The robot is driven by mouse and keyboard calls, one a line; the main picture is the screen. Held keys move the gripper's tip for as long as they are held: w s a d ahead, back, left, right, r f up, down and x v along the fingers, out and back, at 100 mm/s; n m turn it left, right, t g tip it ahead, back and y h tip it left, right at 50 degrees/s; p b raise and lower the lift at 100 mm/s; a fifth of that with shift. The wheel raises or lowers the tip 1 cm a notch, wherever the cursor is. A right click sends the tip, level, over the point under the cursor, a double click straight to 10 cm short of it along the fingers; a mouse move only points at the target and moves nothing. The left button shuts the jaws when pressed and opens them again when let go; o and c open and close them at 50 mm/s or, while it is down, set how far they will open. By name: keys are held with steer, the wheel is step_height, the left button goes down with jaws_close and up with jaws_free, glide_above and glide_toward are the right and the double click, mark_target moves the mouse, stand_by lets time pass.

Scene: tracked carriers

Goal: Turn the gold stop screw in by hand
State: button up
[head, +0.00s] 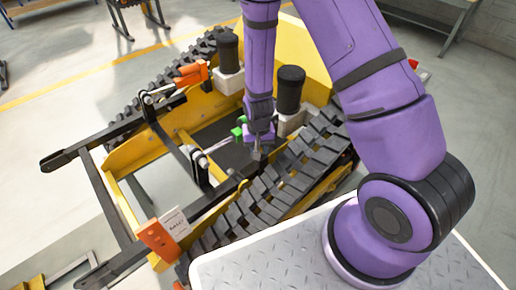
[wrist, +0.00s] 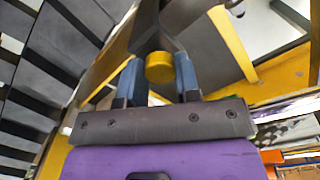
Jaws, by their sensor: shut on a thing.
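The gold stop screw shows in the wrist view as a round yellow-gold head (wrist: 159,67). My gripper (wrist: 160,77) has its two blue-grey fingers on either side of the head, shut on it. In the head view my gripper (head: 257,152) reaches down into the yellow tracked carrier (head: 158,151), beside the inner side of the near track. The screw itself is hidden there by the gripper and arm. A dark bar (wrist: 150,30) lies just beyond the screw head in the wrist view.
The near black track (head: 275,187) runs close beside my gripper. A black-capped cylinder (head: 290,88) stands just behind it. Open floor lies at far left.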

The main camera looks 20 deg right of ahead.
steer(key=m, duration=0.4)
steer(key=shift+w+r+m, duration=0.1)
steer(key=shift+w+m, duration=0.1)
steer(key=shift+m, duration=0.1)
